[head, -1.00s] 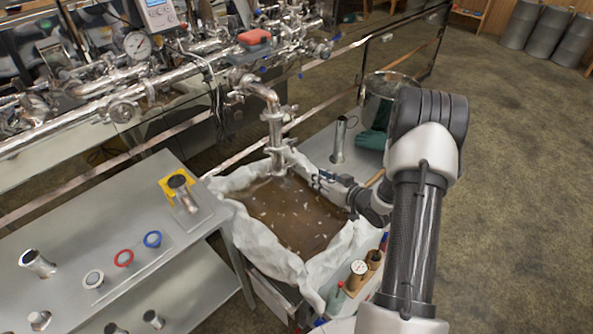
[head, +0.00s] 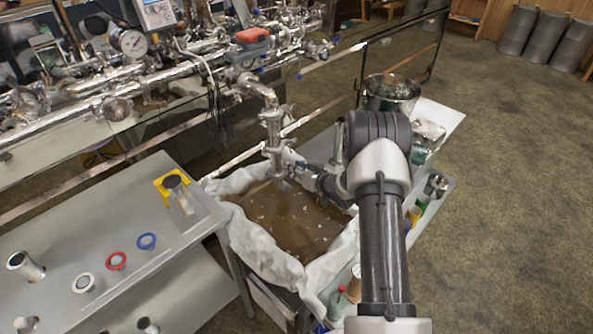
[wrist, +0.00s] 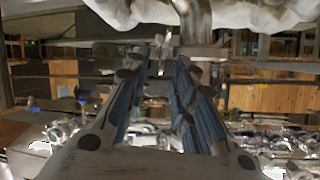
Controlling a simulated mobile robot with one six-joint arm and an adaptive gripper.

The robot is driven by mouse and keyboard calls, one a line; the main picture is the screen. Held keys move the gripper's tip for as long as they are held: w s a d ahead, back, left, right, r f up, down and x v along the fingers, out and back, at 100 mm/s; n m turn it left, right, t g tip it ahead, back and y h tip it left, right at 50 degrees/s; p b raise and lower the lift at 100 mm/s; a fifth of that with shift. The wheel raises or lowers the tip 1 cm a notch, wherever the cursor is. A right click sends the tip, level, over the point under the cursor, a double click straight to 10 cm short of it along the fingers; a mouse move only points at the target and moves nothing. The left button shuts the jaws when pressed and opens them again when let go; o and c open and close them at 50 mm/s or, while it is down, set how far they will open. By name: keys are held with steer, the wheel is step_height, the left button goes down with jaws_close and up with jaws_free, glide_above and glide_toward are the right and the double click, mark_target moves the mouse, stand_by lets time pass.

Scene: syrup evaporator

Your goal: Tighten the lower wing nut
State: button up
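A shiny vertical pipe (head: 271,135) with clamped joints drops from the evaporator toward the lined tub. My gripper (head: 291,163) is just right of its lower joint. In the wrist view the pipe (wrist: 195,22) shows at the top, a little right of centre. A small bright metal piece beside it, which looks like the lower wing nut (wrist: 159,45), lies just beyond and between my fingertips. My gripper (wrist: 158,68) is open, with a clear gap between its blue-sided fingers. Contact with the nut cannot be made out. In the head view the nut is too small to tell.
The tub with white liner (head: 255,240) and brown liquid lies below the pipe. A steel table (head: 120,220) with rings and fittings stands left. A metal pot (head: 390,92) stands on the bench behind my arm. Open floor lies to the right.

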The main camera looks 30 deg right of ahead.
steer(key=shift+c, duration=0.3)
jaws_close()
stand_by(0.3)
steer(key=f+m+t+y+b, duration=0.1)
steer(key=m+y, duration=0.1)
steer(key=m, duration=0.3)
steer(key=d+f+m+t+y+b, duration=0.1)
steer(key=m+y, duration=0.1)
steer(key=m, duration=0.3)
steer(key=d+f+m+t+y+b, duration=0.1)
steer(key=f+m+y, duration=0.1)
steer(key=m, duration=0.2)
steer(key=shift+w+d+m+t+b, duration=0.1)
steer(key=shift+d+m+t+b, duration=0.1)
steer(key=shift+m+t+b, duration=0.2)
stand_by(0.5)
